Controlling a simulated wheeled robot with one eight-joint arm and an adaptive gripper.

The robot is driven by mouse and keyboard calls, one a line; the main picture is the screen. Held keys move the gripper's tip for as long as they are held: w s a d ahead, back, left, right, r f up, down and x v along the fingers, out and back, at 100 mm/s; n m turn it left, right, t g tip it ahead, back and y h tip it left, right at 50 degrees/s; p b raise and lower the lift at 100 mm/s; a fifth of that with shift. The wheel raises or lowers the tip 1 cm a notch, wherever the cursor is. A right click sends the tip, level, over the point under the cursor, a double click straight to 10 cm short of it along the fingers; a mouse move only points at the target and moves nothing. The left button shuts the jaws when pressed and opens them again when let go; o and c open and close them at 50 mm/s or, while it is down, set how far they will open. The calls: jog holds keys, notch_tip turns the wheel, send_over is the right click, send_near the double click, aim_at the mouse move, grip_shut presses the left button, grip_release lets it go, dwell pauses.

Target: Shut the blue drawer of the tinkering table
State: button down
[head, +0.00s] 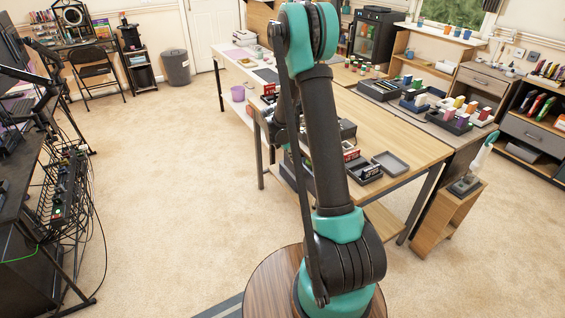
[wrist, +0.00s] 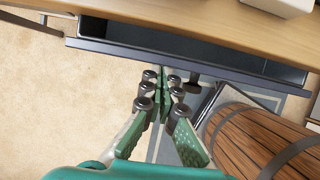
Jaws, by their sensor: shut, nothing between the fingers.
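The drawer (wrist: 190,54) stands open under the wooden tabletop (wrist: 180,22) in the wrist view. Its dark, empty-looking inside shows behind a blue-grey front that runs slantwise across the picture. My gripper (wrist: 167,76) has its green fingers together and empty, with the tips close to the outer side of the drawer front. I cannot tell whether they touch it. In the head view the tinkering table (head: 400,130) stands behind my arm. My arm hides the gripper there, and I cannot make out the drawer clearly.
An open grey box (head: 391,163) and small boxes lie on the table's near part. Dark trays (head: 437,110) with colourful items stand farther back. A small wooden stand (head: 447,215) is at the right. Carpeted floor to the left is free up to the dark desk (head: 30,190).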

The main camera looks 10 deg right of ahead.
jog(key=shift+w+d, duration=0.25)
jog(key=shift+d, duration=0.45)
